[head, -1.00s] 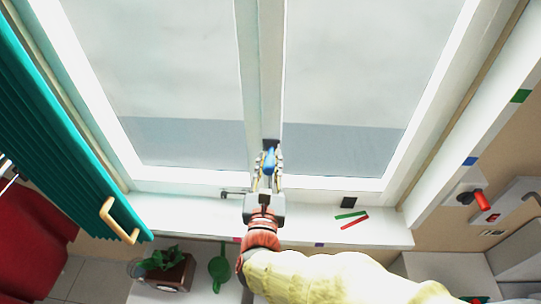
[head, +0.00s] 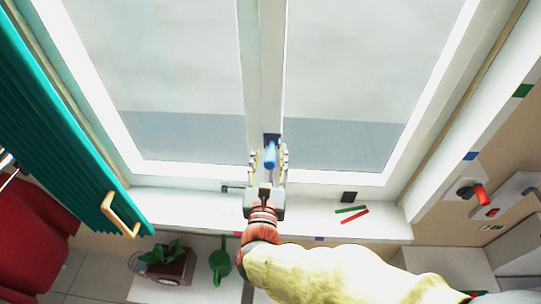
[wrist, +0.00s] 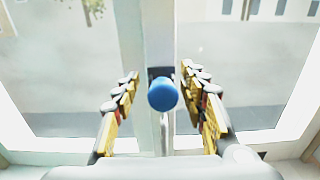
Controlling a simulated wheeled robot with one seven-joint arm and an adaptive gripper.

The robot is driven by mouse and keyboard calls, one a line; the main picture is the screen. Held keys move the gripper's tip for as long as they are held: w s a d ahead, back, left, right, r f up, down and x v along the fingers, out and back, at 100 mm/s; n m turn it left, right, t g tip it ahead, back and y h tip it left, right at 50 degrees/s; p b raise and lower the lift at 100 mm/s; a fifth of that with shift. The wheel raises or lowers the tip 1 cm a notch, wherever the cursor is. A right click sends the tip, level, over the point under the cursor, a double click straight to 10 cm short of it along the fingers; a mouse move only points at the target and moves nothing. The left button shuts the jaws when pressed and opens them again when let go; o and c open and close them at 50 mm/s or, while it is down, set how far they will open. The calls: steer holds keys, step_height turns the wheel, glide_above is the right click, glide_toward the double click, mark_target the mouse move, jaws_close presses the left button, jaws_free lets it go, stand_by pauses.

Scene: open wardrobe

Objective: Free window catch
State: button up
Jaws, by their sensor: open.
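The window (head: 262,60) has two panes with a white middle post. The window catch is a blue knob (head: 270,155) on a dark mount low on that post. It also shows in the wrist view as a round blue end (wrist: 163,94), facing the camera. My gripper (head: 268,158) is open, with one finger on each side of the knob. In the wrist view the gripper fingers (wrist: 160,110) stand apart from the knob, with a gap on both sides. The knob's stem is mostly hidden behind its round end.
A teal shutter (head: 75,130) with a wooden handle (head: 119,214) stands at the left. The white sill (head: 185,210) bears a green strip and a red strip (head: 354,217) at the right. A potted plant (head: 165,258) and a green watering can (head: 220,263) are below. A red-handled switch (head: 480,194) is at the right.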

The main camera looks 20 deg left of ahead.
steer(key=shift+p+v, duration=0.4)
steer(key=shift+v, duration=3.65)
steer(key=shift+a, duration=0.1)
